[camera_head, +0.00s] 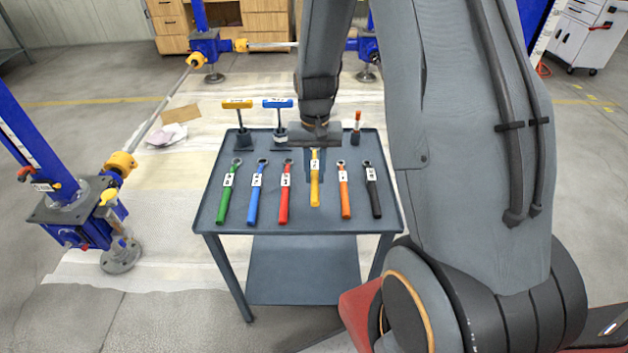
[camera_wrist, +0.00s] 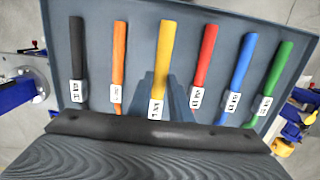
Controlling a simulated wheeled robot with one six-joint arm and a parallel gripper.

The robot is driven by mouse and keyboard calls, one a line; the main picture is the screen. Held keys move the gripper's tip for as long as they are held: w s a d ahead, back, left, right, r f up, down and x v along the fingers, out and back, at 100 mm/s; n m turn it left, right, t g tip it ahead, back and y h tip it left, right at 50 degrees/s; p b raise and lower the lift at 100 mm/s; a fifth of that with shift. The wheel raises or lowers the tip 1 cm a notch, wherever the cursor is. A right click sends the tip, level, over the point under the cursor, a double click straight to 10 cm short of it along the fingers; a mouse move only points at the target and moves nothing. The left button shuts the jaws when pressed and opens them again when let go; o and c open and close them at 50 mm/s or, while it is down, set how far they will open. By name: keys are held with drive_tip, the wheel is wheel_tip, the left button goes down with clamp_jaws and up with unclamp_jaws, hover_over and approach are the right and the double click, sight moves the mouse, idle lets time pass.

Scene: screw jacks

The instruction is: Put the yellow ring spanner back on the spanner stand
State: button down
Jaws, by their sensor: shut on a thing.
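The yellow ring spanner (camera_head: 315,185) points handle-first toward me, between the red and orange spanners over the grey table-like stand (camera_head: 300,226). My gripper (camera_head: 315,152) is over its far end and shut on it. The wrist view shows the yellow handle (camera_wrist: 165,50) and its white label, with my gripper (camera_wrist: 163,108) at the labelled end. The ring end is hidden by my gripper. The handle looks roughly in line with its neighbours and a little farther back. I cannot tell whether it touches the stand's top.
Green (camera_head: 226,195), blue (camera_head: 257,195), red (camera_head: 285,195), orange (camera_head: 344,192) and black (camera_head: 373,190) spanners lie in a row close beside it. T-handled tools, yellow (camera_head: 237,104) and blue (camera_head: 278,103), stand at the back. A blue screw jack (camera_head: 75,205) stands left.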

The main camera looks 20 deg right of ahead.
drive_tip(key=shift+f+p, duration=0.35)
drive_tip(key=shift+f, duration=2)
drive_tip(key=c, duration=1.6)
unclamp_jaws()
drive_tip(key=r, duration=0.3)
drive_tip(key=r+b, duration=0.1)
drive_tip(key=r, duration=0.3)
drive_tip(key=r+b, duration=0.1)
drive_tip(key=r, duration=0.3)
drive_tip(key=shift+w+d, duration=0.1)
drive_tip(key=shift+w, duration=0.25)
drive_tip(key=shift+s+r, duration=0.15)
drive_tip(key=shift+r, duration=0.45)
drive_tip(key=s+a+r+n, duration=0.1)
drive_tip(key=s+a, duration=0.1)
drive_tip(key=s, duration=0.3)
drive_tip(key=s+a+r+n, duration=0.1)
drive_tip(key=s+a+n, duration=0.1)
drive_tip(key=s, duration=0.3)
drive_tip(key=s+a+r+n+t, duration=0.1)
drive_tip(key=s+a, duration=0.1)
drive_tip(key=s, duration=0.3)
drive_tip(key=shift+s+r+n, duration=0.15)
drive_tip(key=shift+s+n, duration=0.05)
drive_tip(key=shift+n, duration=0.1)
